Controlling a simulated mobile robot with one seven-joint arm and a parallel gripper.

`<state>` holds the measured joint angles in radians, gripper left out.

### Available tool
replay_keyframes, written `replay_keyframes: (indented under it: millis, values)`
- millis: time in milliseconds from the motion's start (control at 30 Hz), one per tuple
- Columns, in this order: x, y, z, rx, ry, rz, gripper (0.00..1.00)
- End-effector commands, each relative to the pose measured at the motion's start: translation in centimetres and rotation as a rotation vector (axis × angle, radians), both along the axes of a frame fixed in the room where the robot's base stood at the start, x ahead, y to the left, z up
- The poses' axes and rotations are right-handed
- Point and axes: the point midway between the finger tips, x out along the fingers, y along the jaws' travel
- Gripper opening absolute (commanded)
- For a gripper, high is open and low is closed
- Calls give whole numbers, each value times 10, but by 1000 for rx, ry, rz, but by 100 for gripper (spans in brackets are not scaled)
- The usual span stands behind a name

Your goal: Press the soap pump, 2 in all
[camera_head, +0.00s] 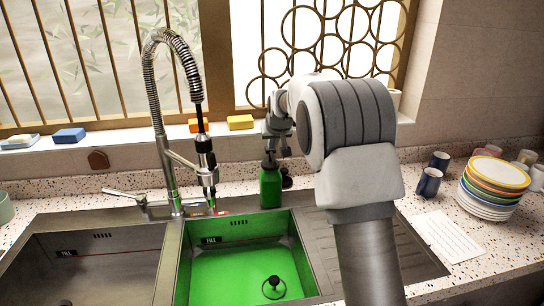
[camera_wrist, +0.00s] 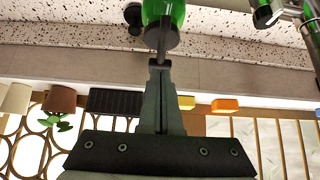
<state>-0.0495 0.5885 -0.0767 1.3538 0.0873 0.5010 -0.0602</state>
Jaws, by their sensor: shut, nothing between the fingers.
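The soap pump is a green bottle (camera_head: 270,188) standing upright behind the green sink basin, against the back ledge. The bottle also shows at the top of the wrist view (camera_wrist: 163,10), with its narrow grey pump stem (camera_wrist: 161,42) towards the fingers. My gripper (camera_head: 277,152) is directly above the bottle, pointing down. In the wrist view my gripper's fingers (camera_wrist: 160,66) are together, with their tips in line with the end of the pump. They look very close to it; I cannot tell whether they touch. The pump head is partly hidden in the head view.
The tall spring faucet (camera_head: 165,120) stands left of the bottle. A small dark object (camera_head: 287,180) is just right of it. Sponges (camera_head: 240,122) lie on the windowsill. Stacked plates (camera_head: 492,188) and mugs (camera_head: 429,182) stand at the right. A black plunger-like stopper (camera_head: 273,287) sits in the green basin.

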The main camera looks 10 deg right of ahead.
Motion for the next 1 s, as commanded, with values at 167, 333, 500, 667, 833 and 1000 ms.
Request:
replay_keyframes:
  millis: [167, 333, 500, 667, 833, 1000]
  values:
    - [0, 0, -14, 0, 1, 0, 0]
    - [0, 0, -25, 0, 2, 0, 0]
    - [0, 0, -36, 0, 3, 0, 0]
    - [0, 0, -34, 0, 3, 0, 0]
    - [0, 0, -28, 0, 3, 0, 0]
    - [0, 0, -14, 0, 1, 0, 0]
